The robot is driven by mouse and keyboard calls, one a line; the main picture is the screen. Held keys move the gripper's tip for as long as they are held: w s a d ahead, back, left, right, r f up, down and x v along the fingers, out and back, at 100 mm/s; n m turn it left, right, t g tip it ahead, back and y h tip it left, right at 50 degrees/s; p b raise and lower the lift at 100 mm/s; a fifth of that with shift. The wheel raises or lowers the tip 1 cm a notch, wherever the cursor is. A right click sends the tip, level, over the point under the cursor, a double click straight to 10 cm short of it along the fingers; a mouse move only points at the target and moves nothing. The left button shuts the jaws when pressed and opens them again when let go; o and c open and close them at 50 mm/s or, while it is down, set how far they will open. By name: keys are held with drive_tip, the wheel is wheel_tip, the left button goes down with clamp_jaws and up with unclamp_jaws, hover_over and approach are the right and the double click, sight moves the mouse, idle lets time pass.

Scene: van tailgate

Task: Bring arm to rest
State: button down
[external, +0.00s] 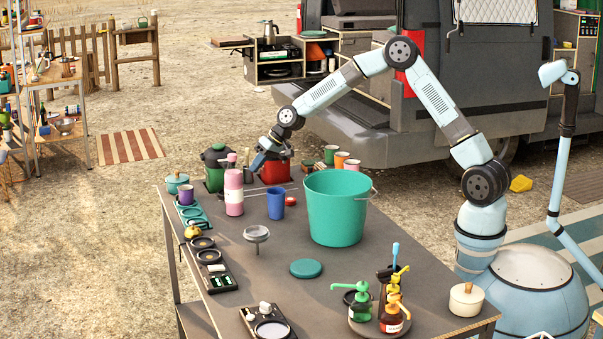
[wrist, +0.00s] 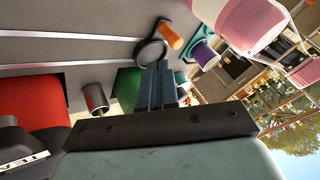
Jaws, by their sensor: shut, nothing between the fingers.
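My gripper (external: 260,163) hangs over the far left part of the grey table (external: 370,265), at the end of my pale blue arm. My arm arches up from its base at the right and comes down to the table's far side. The gripper's fingers are together and empty. In the wrist view the shut dark blue fingers (wrist: 157,88) point at the things around the table's back. The gripper is close to a red container (external: 275,172) and a pink bottle (external: 234,192). Whether it touches either of them cannot be told.
A large green bucket (external: 337,215) stands mid-table under my arm. A blue cup (external: 276,204), a metal dish on a stem (external: 256,236) and a green-lidded pot (external: 215,165) stand near the gripper. Pump bottles (external: 360,303) stand at the front. A van (external: 430,135) is behind the table.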

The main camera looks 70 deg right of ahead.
drive_tip(key=s+d+r+n+h, duration=0.1)
drive_tip(key=s+r+h, duration=0.1)
drive_tip(key=s+r, duration=1)
drive_tip(key=s+r+n+h, duration=0.2)
drive_tip(key=s+r, duration=0.7)
drive_tip(key=s, duration=0.8)
drive_tip(key=s+d, duration=0.2)
drive_tip(key=s, duration=1.1)
drive_tip(key=s+d, duration=0.3)
drive_tip(key=s, duration=1.1)
drive_tip(key=shift+s+r+m+g, duration=0.2)
drive_tip(key=shift+r+m+g, duration=0.1)
drive_tip(key=shift+r, duration=0.15)
